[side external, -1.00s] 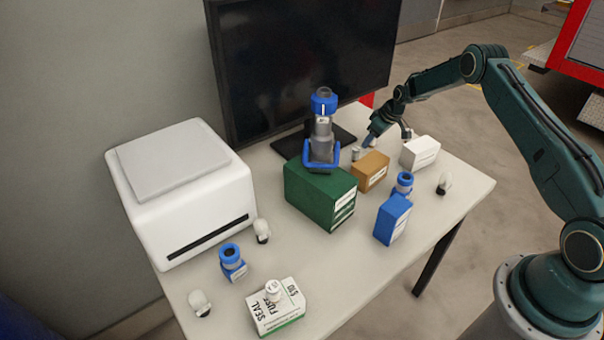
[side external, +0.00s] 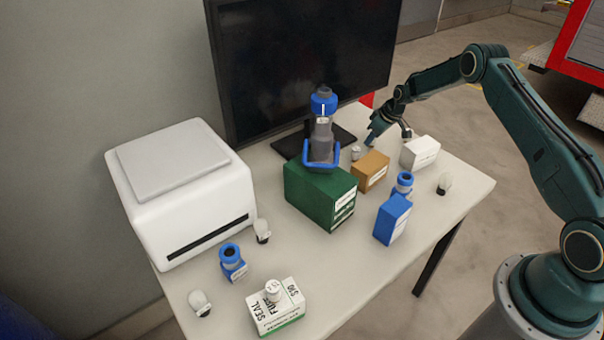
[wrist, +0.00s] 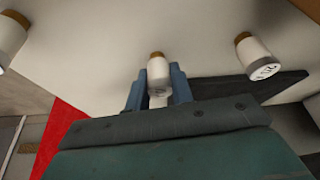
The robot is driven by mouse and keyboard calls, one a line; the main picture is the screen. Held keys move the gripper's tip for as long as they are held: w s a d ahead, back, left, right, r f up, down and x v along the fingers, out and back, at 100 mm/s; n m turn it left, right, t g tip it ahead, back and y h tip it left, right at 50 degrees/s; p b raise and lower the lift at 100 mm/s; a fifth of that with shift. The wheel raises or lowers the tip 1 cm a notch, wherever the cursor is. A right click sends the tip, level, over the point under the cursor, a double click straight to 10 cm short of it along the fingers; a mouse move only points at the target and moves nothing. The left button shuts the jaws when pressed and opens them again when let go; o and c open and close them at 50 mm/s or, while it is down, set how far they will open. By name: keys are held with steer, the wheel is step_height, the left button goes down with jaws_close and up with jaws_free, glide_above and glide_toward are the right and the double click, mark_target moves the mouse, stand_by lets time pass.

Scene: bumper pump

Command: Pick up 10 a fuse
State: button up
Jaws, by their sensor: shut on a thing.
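My gripper (wrist: 158,92) is shut on a small white cylinder with a brown end, a fuse (wrist: 157,69), between its two blue fingers. In the side external view my gripper (side external: 372,141) is low over the far part of the table, behind the brown box; the held fuse is hard to make out there. A second white fuse (wrist: 257,56) with dark print lies to the right in the wrist view. A small white fuse (side external: 356,153) stands by the brown box. Another fuse (side external: 273,287) sits on the white and green fuse box (side external: 282,312), printed "SEAL FUSE" and "10".
A brown box (side external: 371,170), white box (side external: 420,152), green box (side external: 315,195) and blue box (side external: 391,221) stand on the table (side external: 345,262). A monitor (side external: 310,60) stands behind, and a white printer (side external: 180,190) is at left. A white piece (wrist: 10,38) is at the wrist view's left.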

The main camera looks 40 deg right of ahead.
step_height(320, 180, up, 20)
stand_by(0.7)
steer(key=shift+a, duration=0.1)
stand_by(0.4)
